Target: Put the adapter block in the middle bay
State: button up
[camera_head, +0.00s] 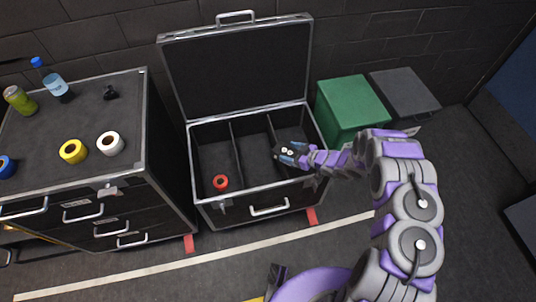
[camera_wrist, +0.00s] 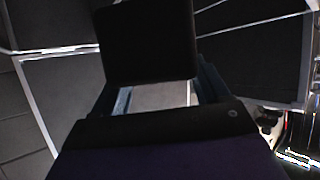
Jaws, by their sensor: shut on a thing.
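The open case (camera_head: 253,198) stands on the floor, its lid raised at the back. Two dividers split it into left, middle and right bays. The middle bay (camera_head: 253,155) looks empty. My gripper (camera_head: 287,151) is above the case, around the right divider and the right bay. It is shut on the adapter block (camera_wrist: 148,45), a dark block that fills the upper middle of the wrist view between the bluish fingers. In the head view, the block is small and partly covered by the gripper. I cannot tell its exact height above the case.
A red tape roll (camera_head: 221,182) lies in the left bay. A dark drawer cabinet (camera_head: 130,85) on the left carries a bottle, a can and tape rolls. A green box (camera_head: 352,103) and a grey box (camera_head: 404,92) stand right of the case. The raised lid (camera_head: 240,70) is behind.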

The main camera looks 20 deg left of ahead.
jog(key=a+f+b, duration=0.3)
jog(key=a+f, duration=0.1)
jog(key=a, duration=0.5)
jog(key=shift+w+a+f, duration=0.15)
jog(key=shift+w, duration=0.25)
jog(key=shift+f, duration=0.55)
jog(key=shift+f, duration=0.1)
jog(key=o, duration=1.5)
jog(key=shift+o, duration=0.2)
